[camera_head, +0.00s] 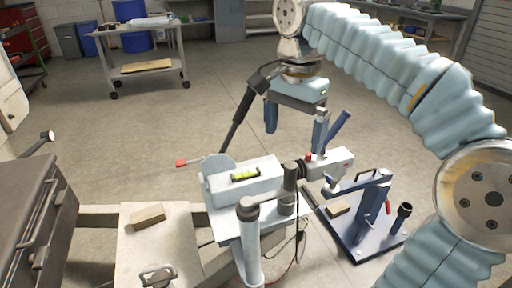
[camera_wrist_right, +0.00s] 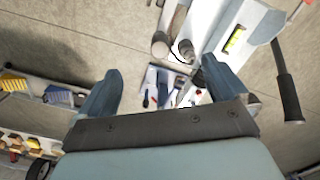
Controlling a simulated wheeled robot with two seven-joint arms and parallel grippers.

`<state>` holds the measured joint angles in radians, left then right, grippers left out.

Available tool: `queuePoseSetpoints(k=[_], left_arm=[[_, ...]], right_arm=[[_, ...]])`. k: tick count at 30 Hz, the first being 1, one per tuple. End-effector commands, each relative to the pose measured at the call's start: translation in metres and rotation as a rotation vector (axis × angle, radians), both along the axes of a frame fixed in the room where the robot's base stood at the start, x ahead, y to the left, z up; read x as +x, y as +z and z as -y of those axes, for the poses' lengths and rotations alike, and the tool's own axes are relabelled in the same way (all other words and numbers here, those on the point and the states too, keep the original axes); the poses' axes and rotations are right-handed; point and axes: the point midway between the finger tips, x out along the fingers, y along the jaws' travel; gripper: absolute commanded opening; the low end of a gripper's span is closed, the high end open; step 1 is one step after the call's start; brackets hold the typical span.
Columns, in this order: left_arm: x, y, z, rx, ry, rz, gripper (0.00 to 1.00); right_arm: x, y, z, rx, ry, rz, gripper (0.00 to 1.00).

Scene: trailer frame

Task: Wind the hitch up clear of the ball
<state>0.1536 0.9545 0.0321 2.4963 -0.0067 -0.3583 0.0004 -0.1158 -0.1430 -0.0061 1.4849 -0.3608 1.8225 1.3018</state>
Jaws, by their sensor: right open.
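The trailer's pale hitch coupling (camera_head: 332,163) has a blue lever and a red knob. Its front end sits over the blue stand (camera_head: 372,215); the ball is hidden, so I cannot tell contact. A grey post (camera_head: 250,245) with a cranked top arm (camera_head: 268,204) and upright dark grip (camera_head: 290,178) stands beside the drawbar. My right gripper (camera_head: 295,141) is open and empty, pointing down above and behind the coupling. In the right wrist view its fingers (camera_wrist_right: 160,66) are apart, with the post top (camera_wrist_right: 160,46) and stand (camera_wrist_right: 158,86) beyond them. My left gripper is out of view.
A grey housing with a green level vial (camera_head: 245,174) sits on the drawbar. A black lever (camera_head: 240,122) rises behind it. A wooden block (camera_head: 148,215) and a dark box (camera_head: 30,205) are at left. A cart (camera_head: 146,68) stands behind on clear floor.

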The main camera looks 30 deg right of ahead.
Motion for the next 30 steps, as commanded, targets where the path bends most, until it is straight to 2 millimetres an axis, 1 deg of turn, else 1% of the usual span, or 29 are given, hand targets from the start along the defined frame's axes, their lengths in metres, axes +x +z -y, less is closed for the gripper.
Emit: queuePoseSetpoints(k=[4, 7, 13, 15, 21, 24, 30], left_arm=[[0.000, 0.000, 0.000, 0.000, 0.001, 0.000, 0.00], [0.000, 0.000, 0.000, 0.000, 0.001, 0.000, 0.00], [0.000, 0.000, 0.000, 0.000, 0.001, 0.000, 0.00], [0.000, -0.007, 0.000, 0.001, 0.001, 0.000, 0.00], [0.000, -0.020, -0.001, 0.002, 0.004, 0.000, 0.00], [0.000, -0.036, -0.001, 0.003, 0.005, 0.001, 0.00], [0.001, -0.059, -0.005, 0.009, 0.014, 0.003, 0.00]], right_arm=[[0.000, -0.003, 0.000, 0.000, 0.001, -0.001, 1.00], [0.000, -0.009, 0.001, -0.001, 0.001, -0.003, 1.00], [0.000, -0.031, 0.002, 0.000, 0.002, -0.003, 1.00], [0.000, -0.042, 0.002, 0.001, 0.002, -0.001, 1.00], [0.000, -0.067, 0.003, 0.000, 0.002, -0.002, 1.00], [0.000, -0.082, 0.003, 0.000, 0.002, -0.001, 1.00], [0.000, -0.106, 0.004, 0.000, 0.002, -0.001, 1.00]])
